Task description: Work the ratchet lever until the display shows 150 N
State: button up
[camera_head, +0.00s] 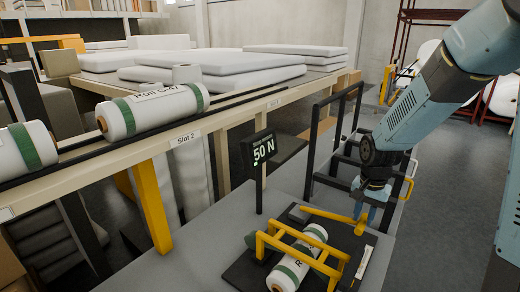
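The display (263,149) is a dark box on a thin post and reads "50 N". Below it, a white wadding roll with green bands (288,270) lies in a black and yellow fixture (328,268). A yellow bar (330,216), which looks like the ratchet lever, slants behind the roll, its right end rising near my gripper. My gripper (366,208) points down at this right end. The fingers are small and partly overlap the yellow part, so I cannot tell whether they are closed on it.
A long table with a rail (230,110) runs along the left and carries two more rolls (155,108) (28,150). White slabs (220,70) are stacked behind. A black frame (338,125) stands close left of my arm. Grey floor (440,180) is open at right.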

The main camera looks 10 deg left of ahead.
notch_tip(320, 180, up, 10)
jog(key=w+a, duration=0.1)
jog(key=a, duration=0.2)
dwell(0.9)
jog(key=shift+w+f, duration=0.1)
jog(key=shift+f, duration=0.05)
dwell(0.5)
jog(key=shift+s+d+f, duration=0.2)
jog(key=shift+d+f, duration=0.3)
jog(key=shift+f, duration=1.15)
jog(key=shift+s+d+f, duration=0.2)
jog(key=shift+d+f, duration=0.35)
jog(key=shift+f, duration=1.05)
jog(key=shift+s+d+f, duration=0.2)
jog(key=shift+d+f, duration=0.3)
jog(key=shift+f, duration=1.15)
jog(key=w+a+r, duration=0.1)
jog(key=a+r, duration=0.2)
jog(key=r, duration=0.7)
jog(key=shift+w, duration=0.15)
jog(key=shift+f, duration=0.15)
